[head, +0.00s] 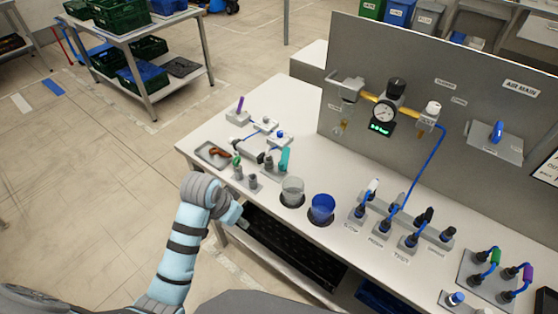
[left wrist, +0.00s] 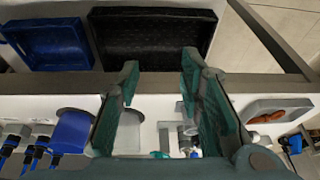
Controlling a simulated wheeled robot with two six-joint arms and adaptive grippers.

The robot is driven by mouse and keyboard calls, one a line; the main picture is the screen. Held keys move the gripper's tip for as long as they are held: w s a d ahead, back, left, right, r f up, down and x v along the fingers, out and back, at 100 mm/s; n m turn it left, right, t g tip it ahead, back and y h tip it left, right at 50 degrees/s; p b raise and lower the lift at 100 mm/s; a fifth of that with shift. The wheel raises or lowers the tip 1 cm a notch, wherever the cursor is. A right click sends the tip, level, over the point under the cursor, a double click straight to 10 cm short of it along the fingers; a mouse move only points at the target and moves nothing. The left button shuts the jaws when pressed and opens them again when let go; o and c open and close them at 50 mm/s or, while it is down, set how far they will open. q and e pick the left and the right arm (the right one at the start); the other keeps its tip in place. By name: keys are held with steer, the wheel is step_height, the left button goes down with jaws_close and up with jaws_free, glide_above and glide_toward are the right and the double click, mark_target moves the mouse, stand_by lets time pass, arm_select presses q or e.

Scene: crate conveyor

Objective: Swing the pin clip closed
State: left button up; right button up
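I cannot single out the pin clip with certainty. A row of small fittings on grey holders (head: 254,180) stands at the left end of the bench, with a teal upright piece (head: 285,159) by them. Some fittings (left wrist: 188,137) show between my fingers in the left wrist view. My left gripper (head: 237,214) is at the bench's front edge in the head view, its fingertips not clearly seen there. In the left wrist view my left gripper (left wrist: 160,76) has its two dark teal fingers apart, with nothing held. My right gripper is in neither view.
A grey tray (head: 204,157) with orange-brown pieces lies left of the fittings. A clear cup (head: 292,191) and blue cup (head: 322,207) sit to the right. A black bin (head: 290,245) is below the front edge. A panel with a gauge (head: 383,112) stands behind.

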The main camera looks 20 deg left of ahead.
arm_select(q)
steer(key=w+d+r+m+h, duration=0.1)
steer(key=w+r+m, duration=0.1)
steer(key=w+r, duration=0.6)
steer(key=m+h, duration=0.1)
steer(key=m, duration=0.1)
glide_toward(281, 163)
steer(key=b+x, duration=0.2)
steer(key=x, duration=0.6)
steer(key=shift+d+f, duration=0.1)
steer(key=shift+f, duration=0.25)
steer(key=shift+c, duration=0.4)
jaws_close()
